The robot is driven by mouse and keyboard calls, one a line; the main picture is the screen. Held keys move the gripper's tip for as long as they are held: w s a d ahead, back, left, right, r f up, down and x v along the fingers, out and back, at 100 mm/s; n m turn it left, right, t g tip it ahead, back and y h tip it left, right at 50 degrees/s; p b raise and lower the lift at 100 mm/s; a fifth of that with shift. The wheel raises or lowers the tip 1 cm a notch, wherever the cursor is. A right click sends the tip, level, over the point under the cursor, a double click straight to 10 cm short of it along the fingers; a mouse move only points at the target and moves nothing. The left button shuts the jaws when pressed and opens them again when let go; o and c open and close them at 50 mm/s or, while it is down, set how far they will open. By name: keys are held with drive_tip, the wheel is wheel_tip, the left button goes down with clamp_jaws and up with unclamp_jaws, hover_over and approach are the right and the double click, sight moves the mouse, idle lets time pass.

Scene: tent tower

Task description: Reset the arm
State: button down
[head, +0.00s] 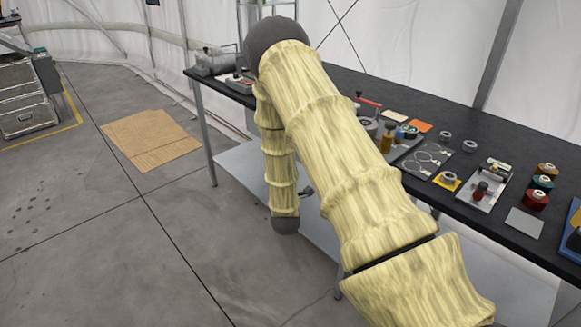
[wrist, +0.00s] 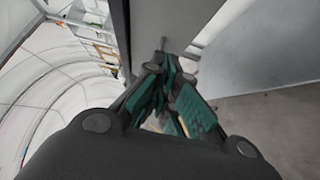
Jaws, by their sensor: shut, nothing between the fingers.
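My arm, in a pale yellow sleeve, crosses the middle of the head view and folds down in front of the black table (head: 475,190). My gripper is hidden in the head view. In the wrist view my gripper (wrist: 165,85) shows dark fingers with green pads, brought together with nothing between them. A grey table leg or panel stands close beyond the fingertips in that view, but I cannot tell the gap.
A lower shelf (head: 250,170) sits beneath. A cardboard sheet (head: 150,138) lies on the floor at left, near a metal case (head: 25,105). The floor at lower left is clear.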

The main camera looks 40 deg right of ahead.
drive_tip(key=shift+v, duration=1.15)
drive_tip(key=s+a+f+m+g+y+p, duration=0.3)
drive_tip(key=s+a+f+m+g+y, duration=0.35)
drive_tip(key=s+a+f, duration=1.15)
drive_tip(key=s+a+f+m+g+y+p, duration=0.1)
drive_tip(key=s+a, duration=0.4)
drive_tip(key=s, duration=0.7)
drive_tip(key=s+a+f+m+g+y+p, duration=0.1)
drive_tip(key=s+a+g, duration=0.5)
drive_tip(key=s, duration=0.6)
drive_tip(key=f+m+y, duration=0.1)
drive_tip(key=m+y, duration=0.1)
drive_tip(key=y, duration=0.1)
drive_tip(key=shift+f+p, duration=0.3)
drive_tip(key=shift+s, duration=0.1)
